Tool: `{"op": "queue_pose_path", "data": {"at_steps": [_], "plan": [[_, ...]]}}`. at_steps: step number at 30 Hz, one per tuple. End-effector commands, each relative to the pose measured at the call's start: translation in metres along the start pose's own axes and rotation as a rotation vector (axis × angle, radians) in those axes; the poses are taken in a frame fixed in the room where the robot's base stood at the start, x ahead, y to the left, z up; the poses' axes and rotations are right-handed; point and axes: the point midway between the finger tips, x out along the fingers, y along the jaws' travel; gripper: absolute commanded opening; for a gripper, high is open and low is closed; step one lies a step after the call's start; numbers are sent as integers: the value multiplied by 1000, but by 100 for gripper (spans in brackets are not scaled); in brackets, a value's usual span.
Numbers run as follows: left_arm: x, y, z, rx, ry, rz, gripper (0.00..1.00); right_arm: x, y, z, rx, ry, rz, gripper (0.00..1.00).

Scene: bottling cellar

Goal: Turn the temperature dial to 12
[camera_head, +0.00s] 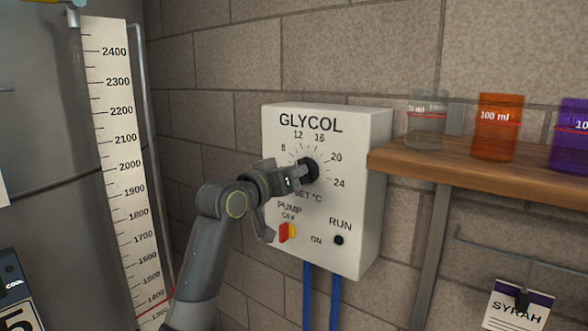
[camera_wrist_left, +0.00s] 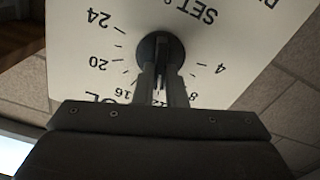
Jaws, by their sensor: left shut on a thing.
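The temperature dial (camera_head: 309,170) is a round black knob on the white GLYCOL box (camera_head: 366,170), with a printed scale around it. My left gripper (camera_head: 297,174) is at the dial from the left and covers part of it. In the left wrist view, which shows the scale upside down, the gripper's two fingers (camera_wrist_left: 161,84) are shut on the ridge of the dial (camera_wrist_left: 150,48). The ridge runs up and down in that view, toward the side where 12 is printed. The exact pointer reading is partly hidden by the fingers. My right gripper is not in view.
A wooden shelf (camera_head: 480,171) with beakers juts out at right. A tank with a level scale (camera_head: 125,150) stands at left. Blue pipes (camera_head: 334,300) run below the box.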

Motion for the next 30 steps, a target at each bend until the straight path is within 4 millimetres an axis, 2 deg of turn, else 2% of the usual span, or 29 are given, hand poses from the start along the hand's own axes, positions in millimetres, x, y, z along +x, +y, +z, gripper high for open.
{"op": "queue_pose_path", "data": {"at_steps": [17, 18, 23, 30], "plan": [[0, 0, 0, -36, -1, 0, 0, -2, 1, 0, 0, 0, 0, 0], [0, 0, 0, -36, -1, 0, 12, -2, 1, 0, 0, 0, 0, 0], [0, 0, 0, -36, 0, 0, 33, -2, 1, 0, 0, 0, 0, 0], [0, 0, 0, -35, 0, 0, 33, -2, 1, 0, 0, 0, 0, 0]]}}
